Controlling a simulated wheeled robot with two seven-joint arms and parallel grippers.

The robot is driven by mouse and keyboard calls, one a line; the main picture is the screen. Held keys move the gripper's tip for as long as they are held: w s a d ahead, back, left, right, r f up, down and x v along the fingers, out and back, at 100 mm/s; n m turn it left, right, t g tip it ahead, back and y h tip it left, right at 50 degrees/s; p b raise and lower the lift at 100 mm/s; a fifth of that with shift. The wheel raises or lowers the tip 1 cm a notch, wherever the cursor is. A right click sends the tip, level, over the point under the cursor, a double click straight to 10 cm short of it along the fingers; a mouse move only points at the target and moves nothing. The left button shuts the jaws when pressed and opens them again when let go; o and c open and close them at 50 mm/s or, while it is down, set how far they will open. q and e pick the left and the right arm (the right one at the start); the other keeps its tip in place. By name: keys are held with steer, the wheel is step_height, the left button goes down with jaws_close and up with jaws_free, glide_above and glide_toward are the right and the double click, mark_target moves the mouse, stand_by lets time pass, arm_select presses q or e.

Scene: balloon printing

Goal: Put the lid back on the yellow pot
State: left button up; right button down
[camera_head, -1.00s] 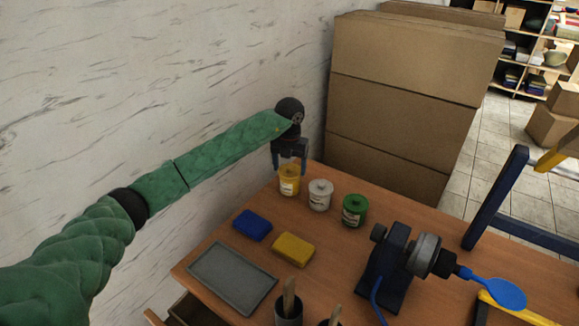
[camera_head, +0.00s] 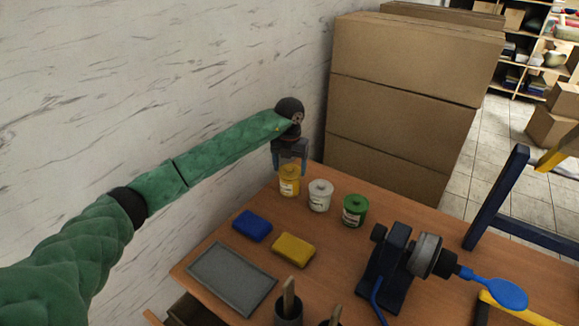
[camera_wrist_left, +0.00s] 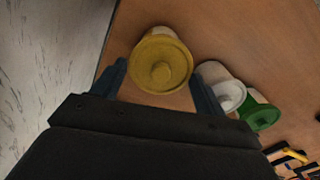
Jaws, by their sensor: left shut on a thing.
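The yellow pot (camera_head: 289,187) stands at the far left of the table, its label facing the front. The yellow lid (camera_wrist_left: 162,64), round with a knob in the middle, shows from above in the left wrist view and hides the pot's mouth there. My left gripper (camera_head: 290,163) points down over the pot, with its blue fingers on either side of the lid, shut on it. The lid looks level and at the pot's top; whether it is fully seated I cannot tell. My right gripper does not show.
A white pot (camera_head: 320,196) and a green pot (camera_head: 355,211) stand close to the right. Blue (camera_head: 252,225) and yellow (camera_head: 293,250) blocks and a grey tray (camera_head: 232,278) lie in front. A dark machine (camera_head: 390,270) stands at the right. Stacked cardboard boxes (camera_head: 405,100) rise behind the table.

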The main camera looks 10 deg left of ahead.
arm_select(q)
steer(key=shift+f+b, duration=0.2)
steer(key=shift+b, duration=0.35)
stand_by(1.0)
stand_by(0.4)
steer(key=o, duration=1)
steer(key=shift+o, duration=0.3)
steer(key=shift+r, duration=0.1)
steer(key=shift+r+p, duration=0.85)
steer(key=shift+r, duration=2.6)
steer(key=shift+c, duration=0.4)
jaws_close()
